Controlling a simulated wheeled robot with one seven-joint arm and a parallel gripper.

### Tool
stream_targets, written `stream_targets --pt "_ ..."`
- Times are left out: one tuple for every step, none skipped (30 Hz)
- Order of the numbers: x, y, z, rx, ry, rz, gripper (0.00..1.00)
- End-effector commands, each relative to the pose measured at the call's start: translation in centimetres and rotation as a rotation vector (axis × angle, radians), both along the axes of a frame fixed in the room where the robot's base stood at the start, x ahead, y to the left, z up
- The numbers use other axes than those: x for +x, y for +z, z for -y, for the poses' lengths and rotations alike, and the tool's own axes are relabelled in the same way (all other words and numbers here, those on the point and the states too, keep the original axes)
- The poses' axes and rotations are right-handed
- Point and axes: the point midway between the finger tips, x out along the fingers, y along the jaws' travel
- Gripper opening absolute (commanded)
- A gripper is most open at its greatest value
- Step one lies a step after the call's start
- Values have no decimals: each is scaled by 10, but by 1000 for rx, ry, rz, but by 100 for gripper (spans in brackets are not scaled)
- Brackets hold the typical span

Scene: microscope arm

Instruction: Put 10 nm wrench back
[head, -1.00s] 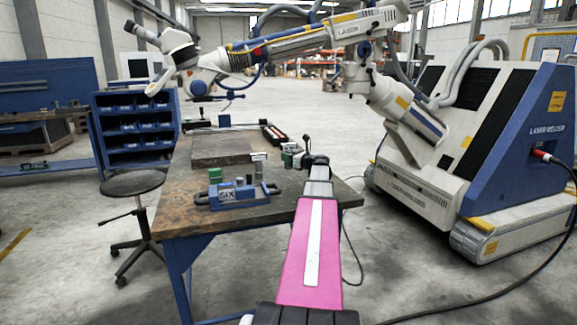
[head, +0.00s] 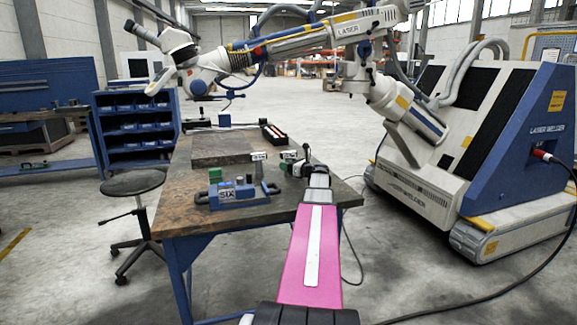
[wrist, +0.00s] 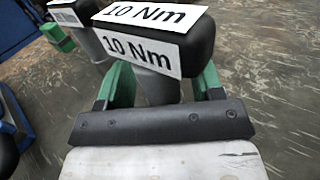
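The 10 Nm wrench (wrist: 150,42) fills the top of the wrist view. It has a black cap with white "10 Nm" labels and a grey shaft below. My gripper's green fingers (wrist: 160,88) stand on either side of that shaft; the cap hides their tips, so I cannot tell if they press on it. In the head view my gripper (head: 292,167) is over the right part of the table, with a white-labelled cap (head: 288,155) at it. A blue holder marked SIX (head: 238,195) stands to the left. The wrench's lower end is hidden.
Another white-labelled tool (head: 258,157) stands upright just left of my gripper; it also shows at the wrist view's top left (wrist: 66,16). A green piece (head: 215,175) is by the holder. The table's (head: 180,212) front left is clear. A laser welder (head: 430,190) stands right.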

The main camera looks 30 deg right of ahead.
Motion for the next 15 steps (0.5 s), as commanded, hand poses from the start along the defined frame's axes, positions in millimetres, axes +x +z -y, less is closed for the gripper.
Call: stream_targets --pt "0 0 0 0 0 0 61" --pt "0 0 0 0 0 0 61" --pt "0 1 0 0 0 0 61" --pt "0 3 0 -1 0 0 61" --pt "-2 3 0 -1 0 0 61" --pt "-6 3 2 0 -1 0 61" --pt "-9 3 3 0 -1 0 61" --pt "-14 3 4 0 -2 0 61" --pt "-20 3 7 0 -3 0 61" --pt "-25 3 8 0 -3 0 61" --pt "-31 3 10 0 -3 0 61" --pt "-38 3 13 0 -2 0 61" --pt "-45 3 15 0 -3 0 61" --pt "-51 3 17 0 -3 0 61" --pt "-58 3 20 0 -3 0 61"
